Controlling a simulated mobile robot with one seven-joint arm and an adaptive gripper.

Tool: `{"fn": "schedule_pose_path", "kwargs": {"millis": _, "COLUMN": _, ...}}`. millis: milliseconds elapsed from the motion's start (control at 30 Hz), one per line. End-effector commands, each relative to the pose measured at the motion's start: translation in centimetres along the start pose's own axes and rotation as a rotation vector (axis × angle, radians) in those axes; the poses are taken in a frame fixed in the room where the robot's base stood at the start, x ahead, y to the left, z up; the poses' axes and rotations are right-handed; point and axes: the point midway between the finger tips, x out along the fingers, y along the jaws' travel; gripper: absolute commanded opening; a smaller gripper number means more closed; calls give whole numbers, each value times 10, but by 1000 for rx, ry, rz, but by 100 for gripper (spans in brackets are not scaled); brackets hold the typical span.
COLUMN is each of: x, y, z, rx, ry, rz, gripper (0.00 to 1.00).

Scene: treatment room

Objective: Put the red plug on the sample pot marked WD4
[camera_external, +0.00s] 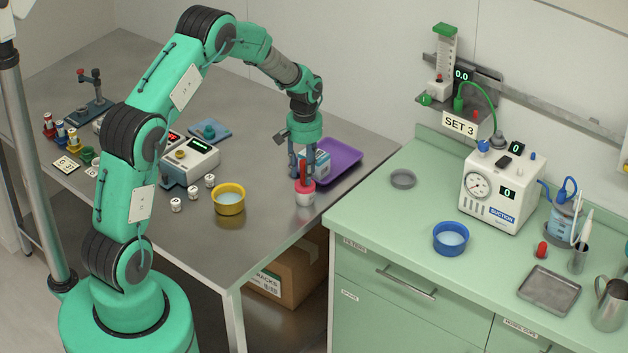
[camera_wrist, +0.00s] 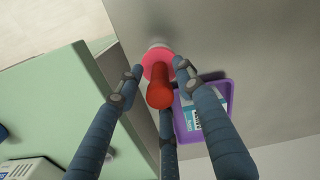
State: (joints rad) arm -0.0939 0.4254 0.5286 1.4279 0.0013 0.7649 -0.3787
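The red plug (camera_external: 303,174) is upright, with a red stem and a wide pink-red disc at its foot. The disc sits on top of a small white pot (camera_external: 304,199) near the right front edge of the steel table. In the wrist view the plug's stem (camera_wrist: 159,94) points toward the camera, and part of the white pot (camera_wrist: 157,47) shows past the disc. No WD4 mark is readable on the pot. My gripper (camera_external: 303,177) is low over the pot, its fingers spread around the stem with gaps beside it. The fingertips (camera_wrist: 156,72) also flank the disc in the wrist view.
A purple tray (camera_external: 345,155) with a labelled pack lies just behind the gripper. A yellow bowl (camera_external: 229,203) and several small white pots (camera_external: 194,197) stand to the left. The green counter (camera_external: 370,215) is close on the right, beyond a gap.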

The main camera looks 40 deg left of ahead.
Motion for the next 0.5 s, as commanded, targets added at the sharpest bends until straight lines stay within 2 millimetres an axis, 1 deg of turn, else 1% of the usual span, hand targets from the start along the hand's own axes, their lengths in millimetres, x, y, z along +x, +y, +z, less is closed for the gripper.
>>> {"fn": "schedule_pose_path", "kwargs": {"millis": 333, "x": -2, "y": 0, "z": 0, "rx": 0, "ry": 0, "rz": 0, "gripper": 38}}
{"fn": "schedule_pose_path", "kwargs": {"millis": 500, "x": -12, "y": 0, "z": -1, "rx": 0, "ry": 2, "rz": 1, "gripper": 38}}
